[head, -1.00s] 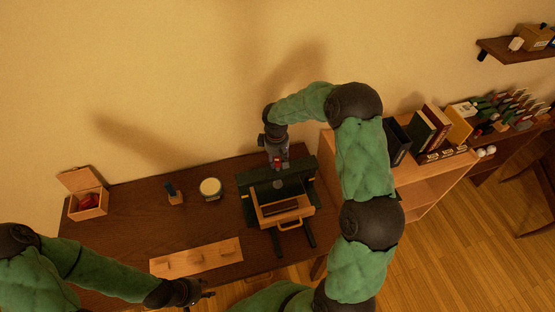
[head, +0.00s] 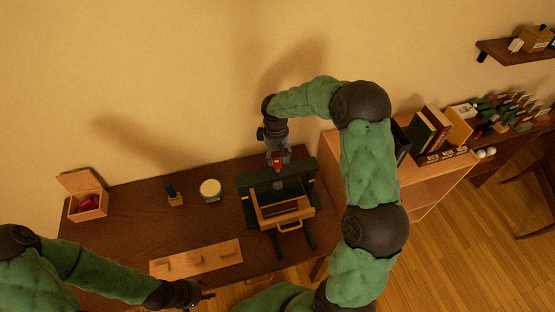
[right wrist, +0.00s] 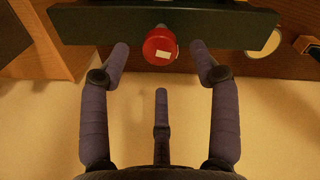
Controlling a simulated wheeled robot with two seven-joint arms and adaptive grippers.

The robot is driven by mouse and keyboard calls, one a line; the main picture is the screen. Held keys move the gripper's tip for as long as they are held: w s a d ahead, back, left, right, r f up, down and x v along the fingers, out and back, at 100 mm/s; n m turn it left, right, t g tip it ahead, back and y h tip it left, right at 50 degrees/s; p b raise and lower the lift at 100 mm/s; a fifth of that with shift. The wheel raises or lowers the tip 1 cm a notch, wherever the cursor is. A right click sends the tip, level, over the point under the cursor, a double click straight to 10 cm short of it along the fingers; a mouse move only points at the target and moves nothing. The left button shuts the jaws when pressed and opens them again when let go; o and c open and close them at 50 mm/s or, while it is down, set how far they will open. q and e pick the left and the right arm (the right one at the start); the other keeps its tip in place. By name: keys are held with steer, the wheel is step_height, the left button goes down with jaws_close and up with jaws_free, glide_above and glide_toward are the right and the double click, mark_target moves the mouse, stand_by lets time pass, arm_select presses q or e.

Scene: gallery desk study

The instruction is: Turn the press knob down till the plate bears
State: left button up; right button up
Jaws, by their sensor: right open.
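The press (head: 245,184) stands on the desk in the head view, with a dark green crossbeam that also shows in the right wrist view (right wrist: 90,25). Its red knob (right wrist: 160,45) carries a pale label and shows at the beam; it is small in the head view (head: 277,163). My right gripper (right wrist: 159,52) is open, with one fingertip on each side of the knob and a gap on both sides. The plate under the beam is not clear enough to tell whether it bears. My left gripper (head: 204,296) is at the desk's front edge, away from the press; its jaws are too small to read.
A wooden board with pegs (head: 196,260), a small dark stand (head: 173,196), a round pale-topped jar (head: 210,189) and an open wooden box (head: 86,206) are on the desk left of the press. A shelf unit with books (head: 430,170) stands at right.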

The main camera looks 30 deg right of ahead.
mark_target(277, 163)
step_height(277, 163, up, 8)
steer(key=shift+a, duration=0.2)
steer(key=shift+s, duration=0.1)
